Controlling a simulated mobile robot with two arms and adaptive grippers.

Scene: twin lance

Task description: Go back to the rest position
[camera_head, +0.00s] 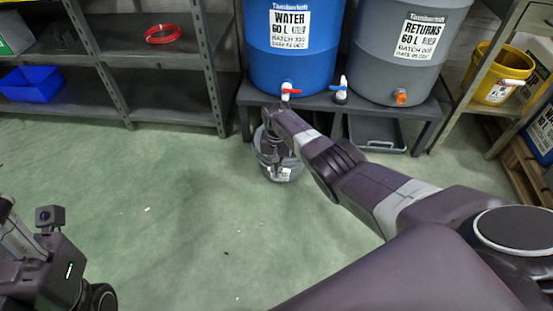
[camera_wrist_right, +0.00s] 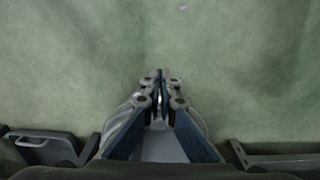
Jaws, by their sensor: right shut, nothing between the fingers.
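My right arm reaches from the lower right of the head view toward the tanks. A dark unit with a small camera, seemingly of my left arm, shows at the lower left of the head view; no left fingers are visible.
A blue water tank (camera_head: 292,62) and a grey returns tank (camera_head: 385,72), both with taps, stand on a low bench (camera_head: 325,104). Shelves with a blue bin (camera_head: 32,84) are at left. A yellow bucket (camera_head: 483,88) is at right. The floor (camera_head: 185,220) between is clear.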

